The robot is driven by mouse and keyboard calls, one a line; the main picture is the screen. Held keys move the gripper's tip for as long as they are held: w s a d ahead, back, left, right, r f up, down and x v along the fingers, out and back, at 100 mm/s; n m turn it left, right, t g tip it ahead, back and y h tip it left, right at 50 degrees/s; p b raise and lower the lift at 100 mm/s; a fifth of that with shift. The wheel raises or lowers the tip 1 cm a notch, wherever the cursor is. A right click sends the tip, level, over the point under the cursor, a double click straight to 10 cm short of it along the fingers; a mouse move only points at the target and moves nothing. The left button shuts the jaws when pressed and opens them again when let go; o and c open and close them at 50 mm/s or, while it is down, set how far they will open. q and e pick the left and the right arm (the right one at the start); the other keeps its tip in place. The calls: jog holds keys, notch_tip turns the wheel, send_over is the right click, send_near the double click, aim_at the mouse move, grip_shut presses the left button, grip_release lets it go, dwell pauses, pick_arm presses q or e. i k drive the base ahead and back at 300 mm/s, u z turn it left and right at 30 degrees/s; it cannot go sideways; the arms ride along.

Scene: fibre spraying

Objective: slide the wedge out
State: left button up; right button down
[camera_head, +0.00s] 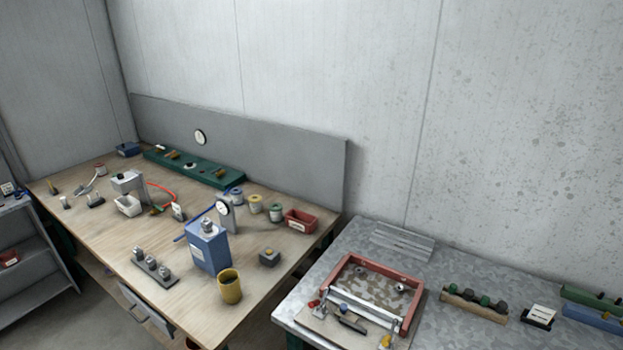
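I cannot pick out a wedge with certainty. A red-edged frame (383,267) lies on the grey metal table at the lower right, around a mottled plate (368,287). A pale bar (365,307) crosses its near side. A board in front of it carries a small dark piece (352,324), a red piece (313,304) and a yellow piece (385,341); all are too small to name surely. Neither of my grippers is in view.
The wooden bench (190,315) at left holds a blue can (208,247), a yellow cup (229,287), a red bin (300,220) and a green rack (195,168). A block with knobs (473,305) stands right of the frame. A gap separates bench and metal table (450,265).

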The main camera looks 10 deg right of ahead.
aim_at(343, 313)
jog(key=z, duration=0.5)
jog(key=k, duration=1.1)
jog(key=u, duration=0.5)
jog(key=i, duration=0.75)
jog(key=u, duration=0.4)
